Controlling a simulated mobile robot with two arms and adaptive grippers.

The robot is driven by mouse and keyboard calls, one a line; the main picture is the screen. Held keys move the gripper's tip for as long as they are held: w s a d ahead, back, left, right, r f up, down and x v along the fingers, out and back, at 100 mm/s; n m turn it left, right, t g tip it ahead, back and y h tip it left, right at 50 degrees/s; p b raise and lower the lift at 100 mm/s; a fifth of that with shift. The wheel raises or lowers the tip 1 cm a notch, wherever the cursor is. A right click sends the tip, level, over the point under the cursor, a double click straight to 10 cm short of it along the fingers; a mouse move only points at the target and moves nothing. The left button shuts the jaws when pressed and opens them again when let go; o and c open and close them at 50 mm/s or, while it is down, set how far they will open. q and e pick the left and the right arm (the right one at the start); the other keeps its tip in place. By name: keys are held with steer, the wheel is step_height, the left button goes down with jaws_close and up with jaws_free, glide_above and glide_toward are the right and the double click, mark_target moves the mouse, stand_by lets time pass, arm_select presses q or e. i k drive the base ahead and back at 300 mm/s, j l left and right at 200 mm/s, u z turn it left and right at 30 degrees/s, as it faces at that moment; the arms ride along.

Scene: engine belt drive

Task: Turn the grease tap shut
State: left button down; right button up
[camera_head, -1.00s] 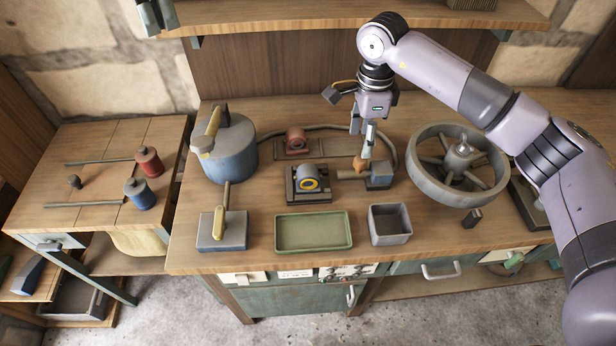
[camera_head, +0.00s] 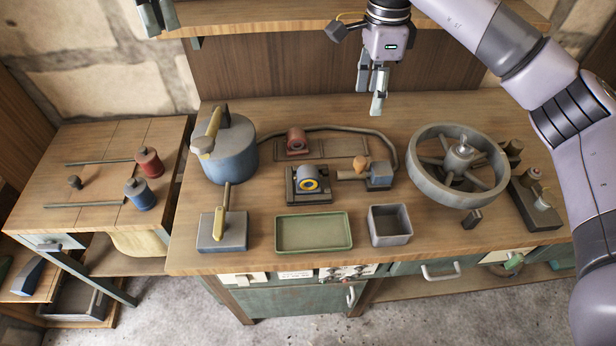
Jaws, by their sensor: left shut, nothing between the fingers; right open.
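No part is labelled as the grease tap, and I cannot tell for sure which one it is. A small blue-grey block (camera_head: 379,180) with an orange-brown knob (camera_head: 361,163) and a short brown stub to its left stands mid-bench. A blue drum (camera_head: 230,158) with a yellow-tipped lever (camera_head: 207,138) on top stands at the back left. A blue-grey base (camera_head: 222,238) with an upright yellow handle (camera_head: 219,223) is at the front left. My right gripper (camera_head: 372,104) is open and empty, raised behind the block. My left gripper (camera_head: 158,24) is shut and empty at the upper left edge, partly cut off.
A large spoked wheel (camera_head: 425,180) stands to the right. A bearing block with a yellow ring (camera_head: 309,184), a green tray (camera_head: 281,218) and a grey box (camera_head: 390,238) are mid-bench. A side table (camera_head: 95,145) holds red and blue spools. A shelf (camera_head: 270,15) overhangs the back.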

mark_target(221, 227)
steer(key=k, duration=1.5)
